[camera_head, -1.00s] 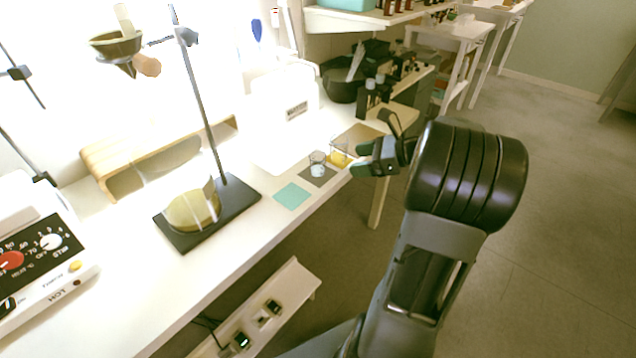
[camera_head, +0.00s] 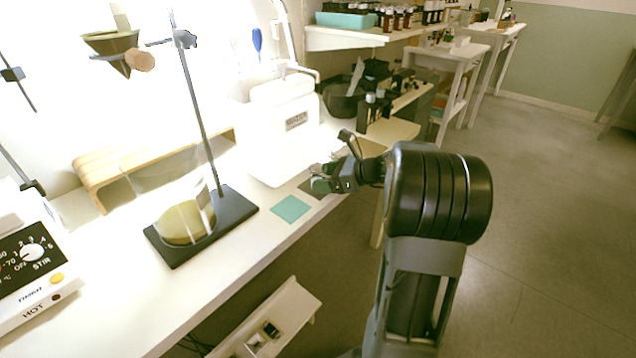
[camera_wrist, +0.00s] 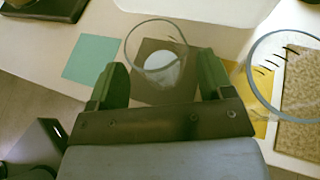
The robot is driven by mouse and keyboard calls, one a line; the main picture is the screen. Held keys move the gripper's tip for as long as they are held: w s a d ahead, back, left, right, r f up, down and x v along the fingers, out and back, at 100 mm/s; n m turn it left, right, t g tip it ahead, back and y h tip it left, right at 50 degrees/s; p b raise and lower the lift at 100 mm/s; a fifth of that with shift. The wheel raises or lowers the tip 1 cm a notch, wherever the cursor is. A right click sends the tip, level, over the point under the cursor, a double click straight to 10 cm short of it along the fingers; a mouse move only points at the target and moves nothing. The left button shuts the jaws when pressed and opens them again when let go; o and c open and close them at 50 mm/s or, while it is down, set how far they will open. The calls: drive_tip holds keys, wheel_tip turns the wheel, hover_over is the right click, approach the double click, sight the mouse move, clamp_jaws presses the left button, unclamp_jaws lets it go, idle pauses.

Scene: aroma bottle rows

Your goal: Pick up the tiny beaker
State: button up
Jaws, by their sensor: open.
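In the wrist view a small clear glass beaker (camera_wrist: 158,62) with a pale content stands on a dark brown square mat (camera_wrist: 150,92). My gripper (camera_wrist: 163,78) is open, with one green finger on each side of the beaker's lower part in the picture; I cannot tell whether either finger touches it. A larger clear glass vessel (camera_wrist: 285,75) stands at the right, over a yellow mat (camera_wrist: 262,125).
A teal mat (camera_head: 291,208) lies left of my gripper. A stand with a dark base (camera_head: 236,212) and a glass flask (camera_head: 185,222) is farther left. A white appliance (camera_head: 290,115) stands behind. A tan mat (camera_wrist: 303,85) lies at the right in the wrist view.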

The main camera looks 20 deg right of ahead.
drive_tip(key=shift+x, duration=1.25)
drive_tip(key=c, duration=1)
drive_tip(key=shift+r, duration=0.1)
